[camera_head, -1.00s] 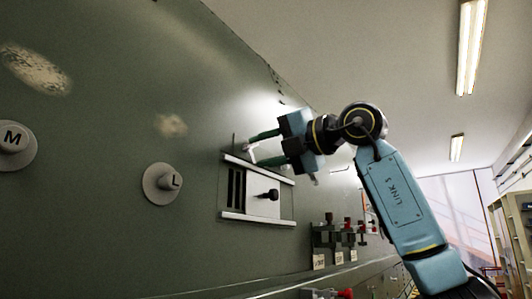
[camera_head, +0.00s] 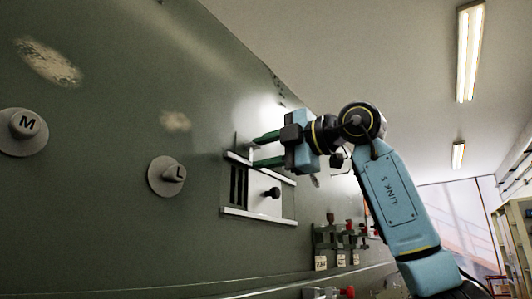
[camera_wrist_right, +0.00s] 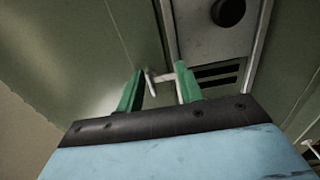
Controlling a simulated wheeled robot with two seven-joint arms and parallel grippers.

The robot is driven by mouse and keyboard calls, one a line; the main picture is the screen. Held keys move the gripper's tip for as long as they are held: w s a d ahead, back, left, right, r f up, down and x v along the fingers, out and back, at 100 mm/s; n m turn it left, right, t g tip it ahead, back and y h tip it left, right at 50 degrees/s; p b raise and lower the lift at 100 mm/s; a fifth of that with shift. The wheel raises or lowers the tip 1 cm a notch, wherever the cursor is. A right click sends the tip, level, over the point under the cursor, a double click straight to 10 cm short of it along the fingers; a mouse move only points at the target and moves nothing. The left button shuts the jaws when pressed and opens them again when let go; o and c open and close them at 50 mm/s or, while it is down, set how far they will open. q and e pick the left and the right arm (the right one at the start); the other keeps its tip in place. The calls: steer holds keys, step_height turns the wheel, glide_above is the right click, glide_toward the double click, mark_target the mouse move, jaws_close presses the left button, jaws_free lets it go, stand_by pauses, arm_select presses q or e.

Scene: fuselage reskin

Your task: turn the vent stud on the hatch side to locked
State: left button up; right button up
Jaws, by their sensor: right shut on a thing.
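My right gripper (camera_head: 251,153) reaches the wall at the hatch's upper edge. The hatch (camera_head: 262,208) is a pale panel with dark slots and a black knob (camera_head: 272,192), between two light rails. My left gripper is not in view.
Two round knobs marked M (camera_head: 24,125) and L (camera_head: 167,176) stick out of the green wall (camera_head: 100,220) left of the hatch. Tagged red and dark fittings (camera_head: 340,240) stand low on the right. Open room lies right of my arm.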

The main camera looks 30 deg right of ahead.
stand_by(0.4)
steer(key=o, duration=1)
steer(key=shift+s, duration=0.1)
steer(key=b+v, duration=0.2)
steer(key=v, duration=1.1)
steer(key=shift+s+d, duration=0.1)
steer(key=shift+s, duration=0.05)
